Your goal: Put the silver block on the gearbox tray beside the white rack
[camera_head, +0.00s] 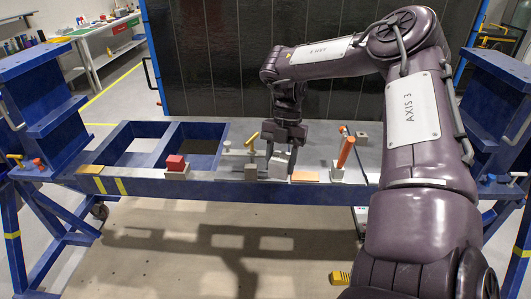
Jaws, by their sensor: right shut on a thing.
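My right gripper (282,158) reaches down from the right over the blue jig frame (215,190). It is shut on the silver block (280,168), which hangs slightly tilted between its fingers, close to the jig's top. I cannot tell whether the block touches the surface. A flat grey area (232,160) with fixtures lies just left of the gripper; I cannot tell whether it is the gearbox tray. A small whitish holder (337,174) with a leaning orange handle stands to the right; I cannot clearly identify the white rack. My left gripper is not in view.
A yellow-handled clamp (252,139) and a small grey block (251,172) are close left of the gripper. A red block (175,163) sits farther left on a pale base. An orange plate (305,177) lies just right. Blue posts (40,110) flank the jig.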

